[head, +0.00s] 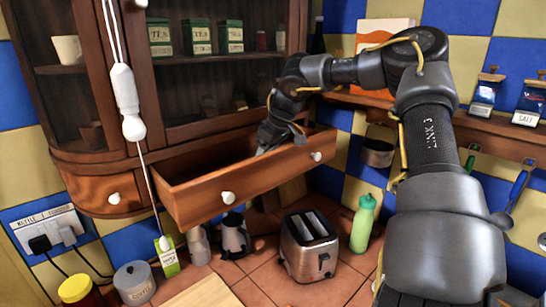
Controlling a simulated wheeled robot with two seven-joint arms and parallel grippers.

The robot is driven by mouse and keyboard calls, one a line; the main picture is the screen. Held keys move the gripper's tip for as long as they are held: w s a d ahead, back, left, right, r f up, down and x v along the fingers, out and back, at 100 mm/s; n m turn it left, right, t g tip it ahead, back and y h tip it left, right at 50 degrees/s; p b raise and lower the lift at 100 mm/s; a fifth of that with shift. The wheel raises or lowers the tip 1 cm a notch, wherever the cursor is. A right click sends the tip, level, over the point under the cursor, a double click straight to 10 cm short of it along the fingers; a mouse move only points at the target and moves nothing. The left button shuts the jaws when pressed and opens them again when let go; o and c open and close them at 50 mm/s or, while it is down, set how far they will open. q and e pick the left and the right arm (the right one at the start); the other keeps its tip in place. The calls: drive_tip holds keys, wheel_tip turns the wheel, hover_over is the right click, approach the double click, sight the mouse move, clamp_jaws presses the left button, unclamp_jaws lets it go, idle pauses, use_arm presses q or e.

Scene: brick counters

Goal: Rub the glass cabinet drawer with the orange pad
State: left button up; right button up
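The glass cabinet (215,60) hangs on the tiled wall with its drawer (245,185) pulled open. The drawer is brown wood with white knobs. My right arm comes in from the right and reaches over the drawer's right side. My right gripper (263,148) points down into the drawer, its fingertips largely hidden by the wrist and the drawer. Whether it is open, shut or holding something cannot be told. I cannot see the orange pad. My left gripper is out of view.
Below the drawer, a toaster (309,246), a green bottle (363,223) and a grey canister (134,283) stand on the tiled counter. A white cord with a pull (127,95) hangs before the cabinet. A shelf with jars (485,92) is at right.

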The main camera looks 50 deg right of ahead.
drive_tip(key=shift+a, duration=0.15)
drive_tip(key=shift+a+f+b, duration=0.15)
drive_tip(key=shift+a+b, duration=0.2)
drive_tip(key=shift+a, duration=0.1)
drive_tip(key=shift+w+a+b, duration=0.25)
drive_tip(key=shift+a+b, duration=0.4)
drive_tip(key=shift+a, duration=0.55)
drive_tip(key=shift+a+r, duration=0.2)
drive_tip(key=shift+a, duration=0.15)
